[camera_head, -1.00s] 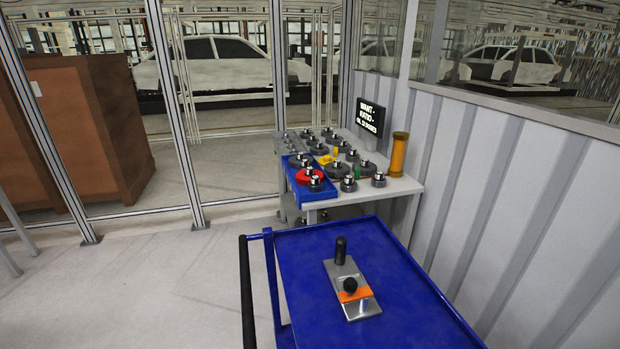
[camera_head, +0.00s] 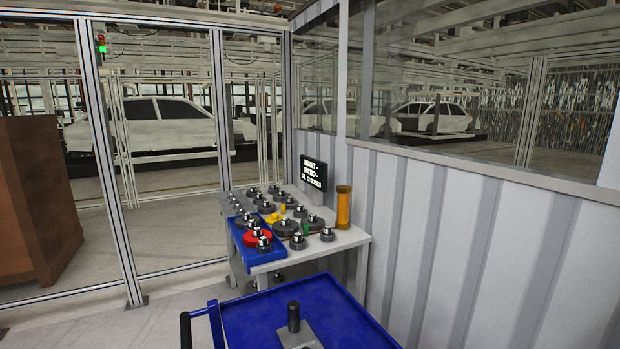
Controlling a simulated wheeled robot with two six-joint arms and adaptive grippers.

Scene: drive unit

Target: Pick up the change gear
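Several dark grey gears with metal hubs, among them a large gear (camera_head: 285,228), stand on a light grey table (camera_head: 345,237) against the corrugated wall. A blue tray (camera_head: 263,258) at the table's left front holds a red gear (camera_head: 258,238) and dark gears. A yellow part (camera_head: 272,218) and a small green part (camera_head: 305,229) lie among the gears. I cannot tell which one is the change gear. A small black screen (camera_head: 313,174) with white text stands behind them. Neither of my grippers is in view.
A blue cart (camera_head: 330,312) with a black handle (camera_head: 186,330) stands in front of the table and carries a metal plate with a black knob (camera_head: 293,317). An orange cylinder (camera_head: 343,207) stands at the table's right. Floor is open at the left, before the glazed fence.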

